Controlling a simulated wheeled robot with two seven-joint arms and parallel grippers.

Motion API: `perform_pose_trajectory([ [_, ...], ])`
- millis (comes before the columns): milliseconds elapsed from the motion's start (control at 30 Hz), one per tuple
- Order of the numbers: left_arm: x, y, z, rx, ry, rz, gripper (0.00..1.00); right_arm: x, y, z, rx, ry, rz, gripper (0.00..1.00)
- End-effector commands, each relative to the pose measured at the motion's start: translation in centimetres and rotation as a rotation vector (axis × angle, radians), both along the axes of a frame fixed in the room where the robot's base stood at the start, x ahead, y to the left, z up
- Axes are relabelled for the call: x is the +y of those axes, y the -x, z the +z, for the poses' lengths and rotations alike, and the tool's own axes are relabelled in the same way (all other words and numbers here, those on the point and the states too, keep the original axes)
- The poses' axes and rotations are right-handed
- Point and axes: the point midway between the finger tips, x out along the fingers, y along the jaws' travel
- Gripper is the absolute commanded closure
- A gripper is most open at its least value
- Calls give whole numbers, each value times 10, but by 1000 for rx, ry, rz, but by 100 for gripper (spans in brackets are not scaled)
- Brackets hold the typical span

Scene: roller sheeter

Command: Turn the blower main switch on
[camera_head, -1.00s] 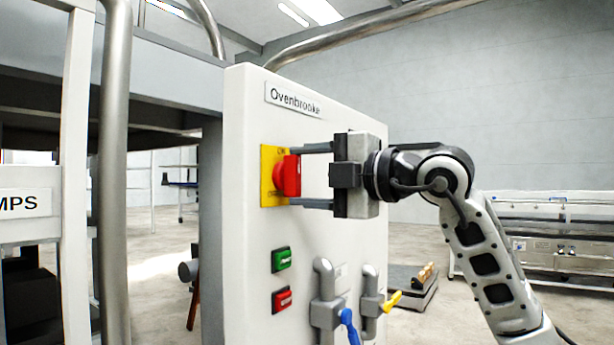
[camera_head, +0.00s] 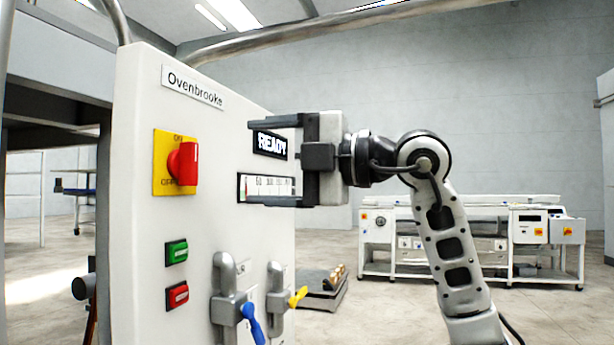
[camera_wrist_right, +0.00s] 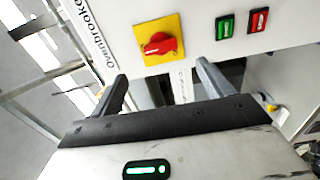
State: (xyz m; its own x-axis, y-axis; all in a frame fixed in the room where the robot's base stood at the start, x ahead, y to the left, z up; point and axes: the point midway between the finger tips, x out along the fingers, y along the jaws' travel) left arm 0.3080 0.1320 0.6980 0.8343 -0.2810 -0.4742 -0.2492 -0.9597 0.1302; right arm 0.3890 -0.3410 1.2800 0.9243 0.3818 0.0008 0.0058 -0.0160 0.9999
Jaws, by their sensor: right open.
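The red rotary switch (camera_head: 187,163) sits on a yellow plate (camera_head: 160,165) on the white Ovenbrooke panel (camera_head: 140,235). Its handle looks roughly upright, towards the ON label at the plate's top; OFF is at the bottom. My right gripper (camera_head: 247,162) is open and empty in front of the panel, right of the switch and apart from it. In the right wrist view the red switch (camera_wrist_right: 159,44) shows beyond and between the open fingers of my right gripper (camera_wrist_right: 162,70). My left gripper is in neither view.
A display (camera_head: 271,144) reads READY above a gauge strip (camera_head: 262,186). Below the switch are a green button (camera_head: 177,252) and a red button (camera_head: 177,296). Pipe valves with blue (camera_head: 252,325) and yellow (camera_head: 298,296) handles stick out lower right. A white machine (camera_head: 480,240) stands behind open floor.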

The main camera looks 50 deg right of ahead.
Motion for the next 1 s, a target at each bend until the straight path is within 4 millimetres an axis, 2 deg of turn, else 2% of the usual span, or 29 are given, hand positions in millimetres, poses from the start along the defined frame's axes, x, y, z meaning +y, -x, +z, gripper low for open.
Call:
perform_pose_trajectory([
  [100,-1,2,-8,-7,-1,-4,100,-11,24,-4,0,1,-4,20],
  [333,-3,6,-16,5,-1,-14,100,-21,51,-1,0,-1,0,20],
  [1000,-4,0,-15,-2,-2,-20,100,-23,55,0,0,-1,1,20],
])
